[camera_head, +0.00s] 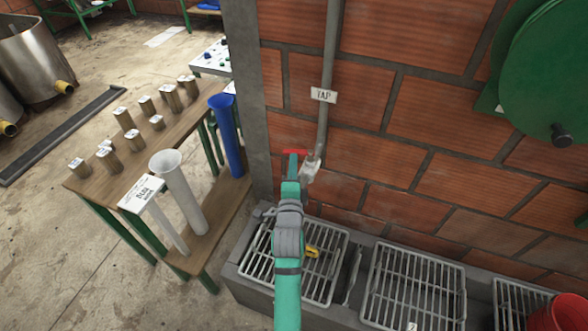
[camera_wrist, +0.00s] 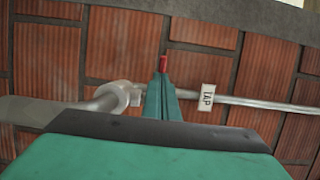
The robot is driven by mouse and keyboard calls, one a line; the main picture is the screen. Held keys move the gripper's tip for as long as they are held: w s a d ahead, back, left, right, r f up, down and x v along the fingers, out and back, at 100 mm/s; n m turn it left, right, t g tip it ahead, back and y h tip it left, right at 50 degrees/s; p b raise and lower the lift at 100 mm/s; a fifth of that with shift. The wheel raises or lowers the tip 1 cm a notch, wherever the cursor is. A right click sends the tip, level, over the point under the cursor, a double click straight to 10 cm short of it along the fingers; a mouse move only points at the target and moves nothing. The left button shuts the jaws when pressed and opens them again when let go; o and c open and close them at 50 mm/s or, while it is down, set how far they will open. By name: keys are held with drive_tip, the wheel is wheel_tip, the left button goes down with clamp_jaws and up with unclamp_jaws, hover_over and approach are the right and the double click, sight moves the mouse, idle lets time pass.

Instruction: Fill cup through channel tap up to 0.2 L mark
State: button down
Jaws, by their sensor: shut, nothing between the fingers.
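The channel tap (camera_head: 311,168) is a grey metal spout at the bottom of a vertical pipe on the brick wall, and it also shows in the wrist view (camera_wrist: 118,96). Its red handle (camera_head: 295,152) appears right at the tips of my gripper (camera_head: 292,168). In the wrist view, the red handle (camera_wrist: 163,64) shows just beyond the shut fingers of my gripper (camera_wrist: 163,85); I cannot tell whether they touch. A small yellow item (camera_head: 312,252) shows beside my arm over the left grate, partly hidden. I cannot identify the cup or its mark, or see any water.
Metal grates (camera_head: 415,290) cover the concrete channel below the tap. A wooden table (camera_head: 100,185) at left holds several brass cylinders, with white and blue tall cylinders at its right. A red bucket (camera_head: 560,314) stands at lower right. A green reel (camera_head: 545,65) is on the wall.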

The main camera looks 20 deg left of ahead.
drive_tip(key=shift+a, duration=0.1)
drive_tip(key=shift+w+a, duration=0.5)
drive_tip(key=shift+a, duration=0.1)
